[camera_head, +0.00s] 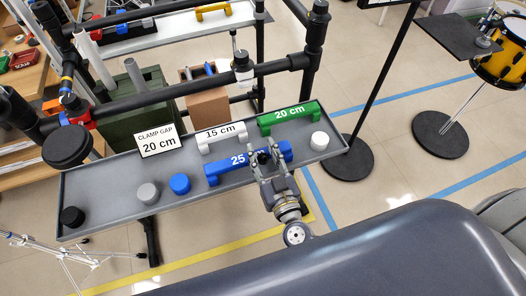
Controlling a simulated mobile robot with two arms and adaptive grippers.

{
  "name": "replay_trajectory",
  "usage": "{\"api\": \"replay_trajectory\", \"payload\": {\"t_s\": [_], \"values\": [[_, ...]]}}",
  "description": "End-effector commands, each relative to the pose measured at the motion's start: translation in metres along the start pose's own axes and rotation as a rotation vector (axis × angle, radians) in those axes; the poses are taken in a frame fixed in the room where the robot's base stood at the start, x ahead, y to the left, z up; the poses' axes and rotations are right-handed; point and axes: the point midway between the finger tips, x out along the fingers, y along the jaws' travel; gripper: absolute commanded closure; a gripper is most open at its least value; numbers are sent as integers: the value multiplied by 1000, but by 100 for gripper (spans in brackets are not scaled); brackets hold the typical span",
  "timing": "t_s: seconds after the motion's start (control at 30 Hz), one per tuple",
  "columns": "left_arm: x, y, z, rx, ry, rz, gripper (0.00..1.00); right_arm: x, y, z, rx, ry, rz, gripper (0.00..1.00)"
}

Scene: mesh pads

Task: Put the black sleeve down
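A short black cylinder, which looks like the black sleeve (72,216), stands at the left end of the long grey tray (112,184). My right gripper (264,153) is far to its right, over the front middle of the tray. Its two fingers are spread apart, and they overlap the blue 25 cm bar (226,174) in the picture. A small dark patch shows between the fingers; I cannot tell what it is. My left gripper is not in view.
White 15 cm (222,142) and green 20 cm (289,126) bars lie behind. A sign (159,140) reads clamp gap 20 cm. Black rack tubes (180,82) cross behind.

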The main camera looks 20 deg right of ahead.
Motion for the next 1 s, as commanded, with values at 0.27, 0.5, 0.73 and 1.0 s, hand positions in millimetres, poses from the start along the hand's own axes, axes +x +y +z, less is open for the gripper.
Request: {"api": "replay_trajectory", "payload": {"t_s": [0.27,0.5,0.73,1.0], "values": [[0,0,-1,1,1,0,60,0,0,0,0,0,0,54],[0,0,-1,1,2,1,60,-13,0,-3,0,-4,-1,54],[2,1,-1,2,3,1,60,-60,0,-3,0,-5,-2,54],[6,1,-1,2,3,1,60,-107,0,-4,0,-3,-1,54]]}}
